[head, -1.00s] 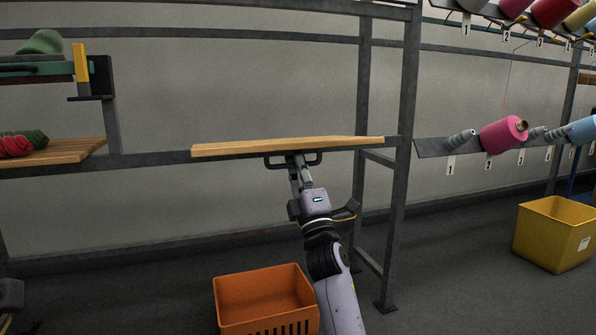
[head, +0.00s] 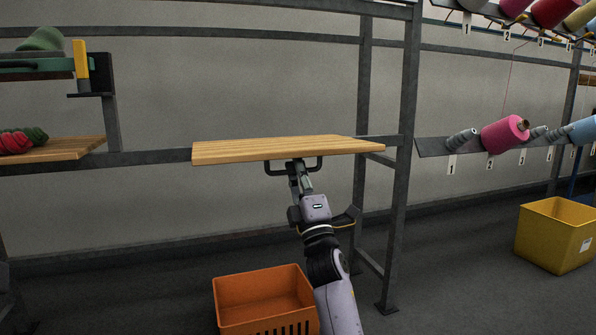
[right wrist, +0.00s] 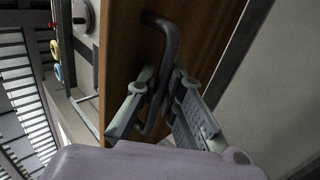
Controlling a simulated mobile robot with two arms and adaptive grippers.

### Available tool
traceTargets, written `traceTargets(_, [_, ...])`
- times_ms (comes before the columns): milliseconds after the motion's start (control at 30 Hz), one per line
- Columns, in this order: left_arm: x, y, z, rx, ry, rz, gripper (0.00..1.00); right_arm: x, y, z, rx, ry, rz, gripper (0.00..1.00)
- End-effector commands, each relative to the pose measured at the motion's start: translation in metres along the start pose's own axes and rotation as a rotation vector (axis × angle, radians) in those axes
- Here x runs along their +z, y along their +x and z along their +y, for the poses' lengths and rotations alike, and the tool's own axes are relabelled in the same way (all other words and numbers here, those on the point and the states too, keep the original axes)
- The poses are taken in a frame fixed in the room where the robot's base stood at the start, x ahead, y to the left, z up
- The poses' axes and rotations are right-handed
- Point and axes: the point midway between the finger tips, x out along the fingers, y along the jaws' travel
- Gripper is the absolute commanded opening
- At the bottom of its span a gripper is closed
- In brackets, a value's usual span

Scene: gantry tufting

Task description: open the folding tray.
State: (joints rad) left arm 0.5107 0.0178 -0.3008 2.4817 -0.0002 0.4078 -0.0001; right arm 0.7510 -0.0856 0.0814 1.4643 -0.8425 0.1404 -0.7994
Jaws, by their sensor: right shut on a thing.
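The folding tray (head: 285,149) is a wooden board on the grey frame, with its top face visible and its front edge toward me. A dark bar handle (head: 319,164) hangs under its front edge. My right gripper (head: 298,167) is shut on this handle from below. In the right wrist view, the fingers (right wrist: 161,88) close around the dark bent handle (right wrist: 170,45) beside the tray's wooden face (right wrist: 122,55). My left gripper is not in view.
An orange crate (head: 243,283) stands on the floor below the tray, beside my right arm. Frame posts (head: 402,190) rise close to the right. Another wooden shelf (head: 75,151) with red and green yarn is at left. A yellow bin (head: 545,235) stands far right.

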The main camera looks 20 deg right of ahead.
Motion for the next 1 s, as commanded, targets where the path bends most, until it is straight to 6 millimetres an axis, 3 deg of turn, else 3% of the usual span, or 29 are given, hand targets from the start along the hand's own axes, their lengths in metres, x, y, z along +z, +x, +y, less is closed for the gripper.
traceTargets(167, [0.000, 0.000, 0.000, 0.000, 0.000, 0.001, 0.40, 0.000, 0.001, 0.004, 0.010, 0.002, 0.002, 0.18])
traceTargets(567, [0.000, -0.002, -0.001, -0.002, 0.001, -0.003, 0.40, 0.000, -0.002, 0.002, 0.006, 0.000, 0.001, 0.18])
traceTargets(733, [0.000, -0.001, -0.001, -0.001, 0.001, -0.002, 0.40, 0.000, -0.025, 0.002, 0.006, 0.001, 0.002, 0.18])
traceTargets(1000, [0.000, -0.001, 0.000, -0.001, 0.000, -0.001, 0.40, 0.000, -0.084, 0.001, 0.004, 0.002, 0.001, 0.18])
